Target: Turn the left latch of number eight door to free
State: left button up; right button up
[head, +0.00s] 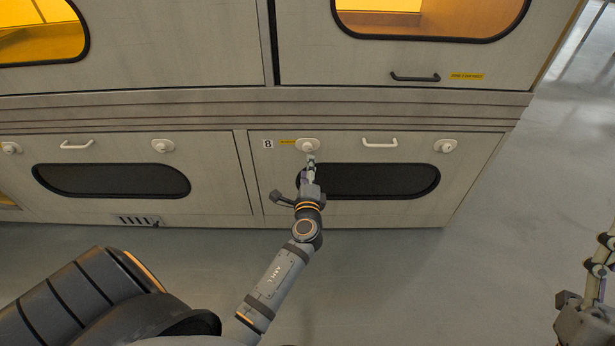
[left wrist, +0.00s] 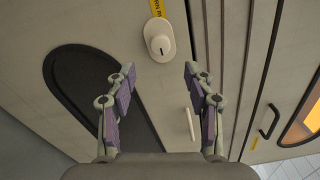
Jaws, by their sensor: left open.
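The number eight door (head: 260,200) is a pale lower panel with a dark rounded window (head: 385,181) and an "8" label (head: 267,144). Its left latch (head: 307,145) is a white oval plate with a round knob, beside a yellow label. In the left wrist view the latch (left wrist: 158,42) shows a short dark mark on its knob. My left gripper (head: 310,160) is just below the latch in the head view. In the left wrist view its fingers (left wrist: 160,74) are open and empty, apart from the knob. My right gripper (head: 603,258) is partly cut off at the right edge.
The door also has a white bar handle (head: 380,143) and a right latch (head: 445,146). A neighbouring door with its own latch (head: 162,146) is to the left. Upper doors with amber windows (head: 430,18) are above. The floor (head: 480,270) in front is clear.

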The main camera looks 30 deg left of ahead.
pick_arm(q)
jog(key=shift+v, duration=1.85)
